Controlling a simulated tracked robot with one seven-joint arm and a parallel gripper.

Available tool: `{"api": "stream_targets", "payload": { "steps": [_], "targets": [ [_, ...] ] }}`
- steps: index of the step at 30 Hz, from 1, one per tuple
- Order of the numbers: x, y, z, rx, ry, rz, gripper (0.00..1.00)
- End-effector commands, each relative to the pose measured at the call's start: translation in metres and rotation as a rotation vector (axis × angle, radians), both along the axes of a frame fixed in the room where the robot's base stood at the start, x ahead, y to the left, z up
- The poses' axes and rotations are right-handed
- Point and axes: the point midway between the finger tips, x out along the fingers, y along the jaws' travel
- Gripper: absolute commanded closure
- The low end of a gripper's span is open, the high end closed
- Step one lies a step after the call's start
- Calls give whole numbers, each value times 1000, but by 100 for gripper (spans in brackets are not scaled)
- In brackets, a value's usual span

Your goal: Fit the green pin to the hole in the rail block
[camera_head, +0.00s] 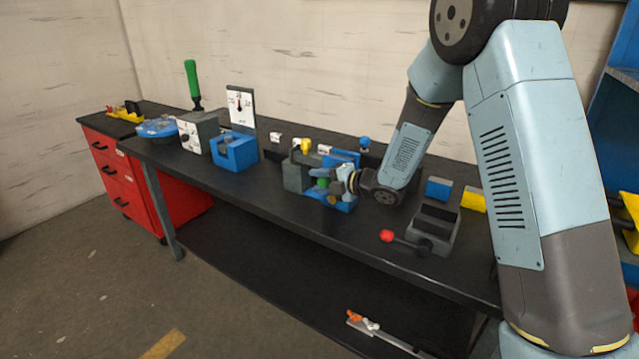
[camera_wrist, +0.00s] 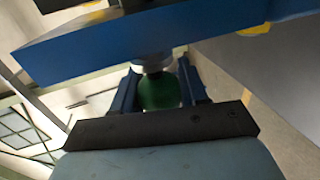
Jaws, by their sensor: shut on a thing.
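The green pin (camera_head: 323,183) is between the fingers of my gripper (camera_head: 322,182) at the middle of the bench. In the wrist view the green pin (camera_wrist: 158,92) is a rounded green head with a pale metal collar above it. My gripper (camera_wrist: 158,88) is shut on this head, one blue finger on each side. A blue block (camera_head: 343,204), seemingly the rail block, is right at the gripper. In the wrist view a long blue face (camera_wrist: 110,45) lies against or just beyond the pin's collar. The hole and the pin's tip are hidden, so I cannot tell how far it is in.
A grey block (camera_head: 296,176) stands just left of my gripper. A grey open box (camera_head: 437,222) and a red-knobbed lever (camera_head: 387,236) are to the right, with a small blue block (camera_head: 438,188) behind. A larger blue block (camera_head: 234,151) stands further left. The front bench strip is clear.

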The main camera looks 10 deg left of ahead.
Motion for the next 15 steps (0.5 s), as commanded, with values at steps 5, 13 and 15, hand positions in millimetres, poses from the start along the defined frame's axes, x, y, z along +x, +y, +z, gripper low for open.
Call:
{"api": "stream_targets", "payload": {
  "steps": [5,13,15],
  "targets": [
    [4,-1,0,1,-1,0,100],
    [9,-3,1,1,-1,0,100],
    [10,-4,1,1,-1,0,100]
  ]
}}
